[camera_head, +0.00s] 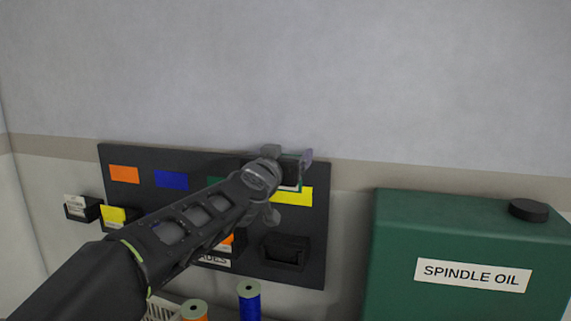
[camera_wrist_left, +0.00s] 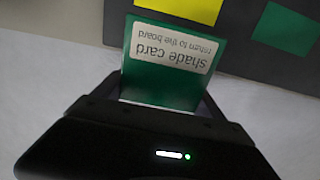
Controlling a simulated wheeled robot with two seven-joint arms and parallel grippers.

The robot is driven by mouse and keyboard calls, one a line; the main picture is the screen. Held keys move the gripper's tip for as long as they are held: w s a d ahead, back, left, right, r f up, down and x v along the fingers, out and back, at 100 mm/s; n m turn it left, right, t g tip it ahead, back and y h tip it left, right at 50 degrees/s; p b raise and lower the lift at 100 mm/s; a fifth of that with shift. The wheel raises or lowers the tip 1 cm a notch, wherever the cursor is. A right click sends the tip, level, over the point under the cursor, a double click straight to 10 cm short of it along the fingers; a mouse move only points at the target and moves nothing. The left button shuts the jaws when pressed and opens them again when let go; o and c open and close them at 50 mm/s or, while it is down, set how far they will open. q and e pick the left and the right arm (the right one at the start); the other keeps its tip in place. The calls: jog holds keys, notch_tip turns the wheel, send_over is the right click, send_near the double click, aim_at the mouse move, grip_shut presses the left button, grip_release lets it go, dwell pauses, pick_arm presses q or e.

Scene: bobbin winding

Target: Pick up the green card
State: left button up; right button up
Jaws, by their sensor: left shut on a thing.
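The green card (camera_wrist_left: 160,92) is upright in the wrist view, with a white label reading "shade card, return to the board" that appears upside down. My left gripper (camera_head: 289,158) is shut on the card, whose lower end sits between the fingers in the wrist view. In the head view the gripper is in front of the upper right of the dark board (camera_head: 313,228), and my arm hides most of the card. I cannot tell whether the card touches the board. My right gripper is not in view.
The board carries orange (camera_head: 124,175), blue (camera_head: 171,180), green (camera_wrist_left: 287,28) and yellow (camera_head: 294,196) patches. An empty black pocket (camera_head: 285,252) is at its lower right. A green spindle oil can (camera_head: 400,250) stands to the right. Thread spools, including a blue one (camera_head: 249,304), stand below.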

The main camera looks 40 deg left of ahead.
pick_arm(q)
notch_tip(320, 180, up, 8)
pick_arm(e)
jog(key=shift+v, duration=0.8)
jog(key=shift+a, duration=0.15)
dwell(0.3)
